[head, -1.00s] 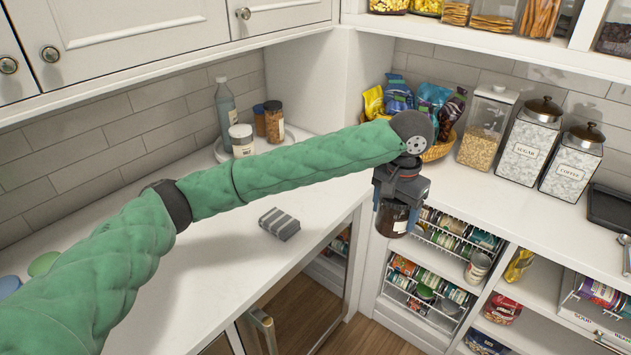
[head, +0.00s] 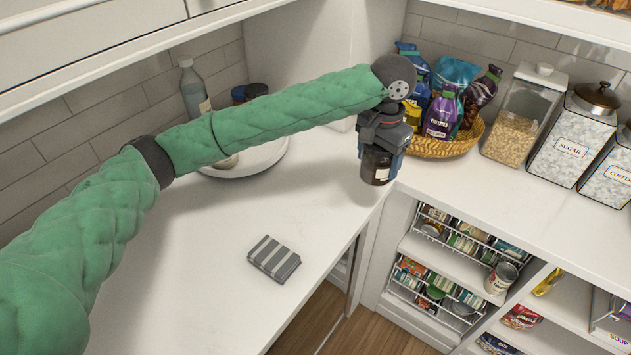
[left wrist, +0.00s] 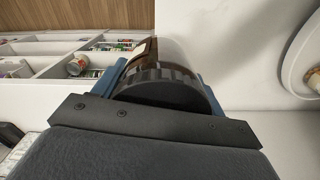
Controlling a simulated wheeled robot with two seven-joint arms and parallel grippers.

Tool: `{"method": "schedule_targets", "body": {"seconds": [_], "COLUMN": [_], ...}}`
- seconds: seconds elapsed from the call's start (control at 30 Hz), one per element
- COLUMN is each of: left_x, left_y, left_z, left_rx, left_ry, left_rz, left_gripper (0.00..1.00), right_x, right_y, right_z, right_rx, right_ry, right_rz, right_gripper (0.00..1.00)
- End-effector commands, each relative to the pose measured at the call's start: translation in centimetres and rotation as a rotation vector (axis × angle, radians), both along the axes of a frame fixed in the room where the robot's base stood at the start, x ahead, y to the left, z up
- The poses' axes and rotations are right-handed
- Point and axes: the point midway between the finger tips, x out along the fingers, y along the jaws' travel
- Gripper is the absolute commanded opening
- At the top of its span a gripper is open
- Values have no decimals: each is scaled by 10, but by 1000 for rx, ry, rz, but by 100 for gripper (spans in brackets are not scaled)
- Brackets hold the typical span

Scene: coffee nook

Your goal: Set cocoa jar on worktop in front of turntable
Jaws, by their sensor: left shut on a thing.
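My left gripper (head: 381,150) is shut on the cocoa jar (head: 375,166), a dark brown jar with a pale label. It holds the jar upright near the inner corner of the white worktop (head: 330,195); I cannot tell whether the jar touches the surface. In the left wrist view the jar's black ribbed lid (left wrist: 160,88) sits between the blue fingers. The white turntable (head: 262,160) is at the back, left of the jar and partly hidden behind my left arm. It also shows at the right edge of the left wrist view (left wrist: 288,75). My right gripper is not in view.
A striped grey cloth (head: 274,258) lies on the worktop. A bottle (head: 193,90) and jars stand at the turntable. A wicker basket (head: 445,148) of snack bags is right of the gripper. Open shelves with cans are below. The worktop between cloth and turntable is clear.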

Motion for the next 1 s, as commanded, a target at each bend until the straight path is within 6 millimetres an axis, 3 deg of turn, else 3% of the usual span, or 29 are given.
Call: {"method": "schedule_targets", "body": {"seconds": [0.1, 0.6, 0.73, 1.0], "left_x": [4, 17, 18, 18], "left_y": [15, 103, 115, 114], "left_z": [-6, -59, -68, -83], "left_rx": [1, 1, 1, 1], "left_ry": [4, 3, 2, 2], "left_rz": [3, 4, 2, 1], "left_gripper": [40, 40, 40, 40], "right_x": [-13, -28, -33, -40], "right_y": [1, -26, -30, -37], "right_z": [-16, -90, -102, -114], "right_rx": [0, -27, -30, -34], "right_ry": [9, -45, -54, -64], "right_rz": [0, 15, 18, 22], "right_gripper": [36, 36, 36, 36]}}
